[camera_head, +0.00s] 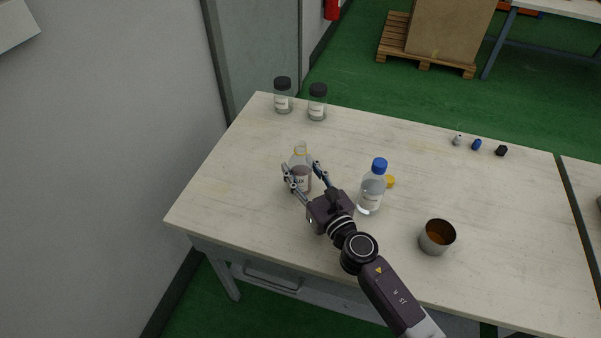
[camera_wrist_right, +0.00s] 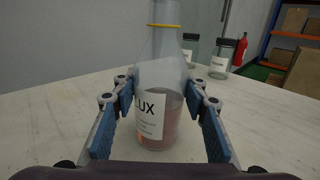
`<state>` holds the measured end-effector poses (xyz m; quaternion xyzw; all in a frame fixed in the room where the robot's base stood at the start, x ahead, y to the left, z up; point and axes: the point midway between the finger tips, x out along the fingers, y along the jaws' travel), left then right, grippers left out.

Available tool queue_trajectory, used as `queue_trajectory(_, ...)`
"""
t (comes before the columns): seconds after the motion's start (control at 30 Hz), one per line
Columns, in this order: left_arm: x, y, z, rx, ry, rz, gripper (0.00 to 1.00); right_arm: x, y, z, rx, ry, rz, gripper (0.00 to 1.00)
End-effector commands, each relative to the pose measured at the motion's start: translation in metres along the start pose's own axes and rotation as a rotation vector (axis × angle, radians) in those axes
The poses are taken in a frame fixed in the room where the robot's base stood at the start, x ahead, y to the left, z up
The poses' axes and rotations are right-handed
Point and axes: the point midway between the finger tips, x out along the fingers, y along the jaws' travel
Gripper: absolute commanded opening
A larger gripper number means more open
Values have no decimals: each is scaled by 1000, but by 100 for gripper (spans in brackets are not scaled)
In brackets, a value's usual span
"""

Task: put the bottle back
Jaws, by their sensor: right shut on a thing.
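A clear bottle (camera_head: 300,168) with a yellow neck ring, a white label and reddish liquid stands upright at the left part of the table. It also fills the middle of the right wrist view (camera_wrist_right: 160,85), where its label reads "LUX" in part. My right gripper (camera_head: 302,178) has a finger on each side of this bottle and is shut on it. A second bottle (camera_head: 371,188) with a blue cap and clear liquid stands just right of my right gripper. A yellow cap (camera_head: 390,182) lies beside it. My left gripper is not in view.
Two black-capped jars (camera_head: 283,96) (camera_head: 317,103) stand at the table's back left corner. A metal cup (camera_head: 437,237) stands at the front right. Several small caps (camera_head: 476,145) lie at the back right. The table (camera_head: 230,205) is clear at its left and middle back.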

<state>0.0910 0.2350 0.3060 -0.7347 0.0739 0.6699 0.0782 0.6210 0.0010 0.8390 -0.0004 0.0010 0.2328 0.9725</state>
Motion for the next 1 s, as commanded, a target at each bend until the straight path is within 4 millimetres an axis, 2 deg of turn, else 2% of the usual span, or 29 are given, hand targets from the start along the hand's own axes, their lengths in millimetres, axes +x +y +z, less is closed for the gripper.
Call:
queue_trajectory(0.3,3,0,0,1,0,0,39,0,0,-2,0,-1,0,11)
queue_trajectory(0.33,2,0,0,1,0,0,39,0,0,-1,0,-1,0,44)
queue_trajectory(0.47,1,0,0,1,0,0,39,0,0,-1,0,0,0,58)
queue_trajectory(0.83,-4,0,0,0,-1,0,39,0,0,4,0,0,0,58)
queue_trajectory(1.0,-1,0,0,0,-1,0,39,-28,0,0,-1,3,1,58)
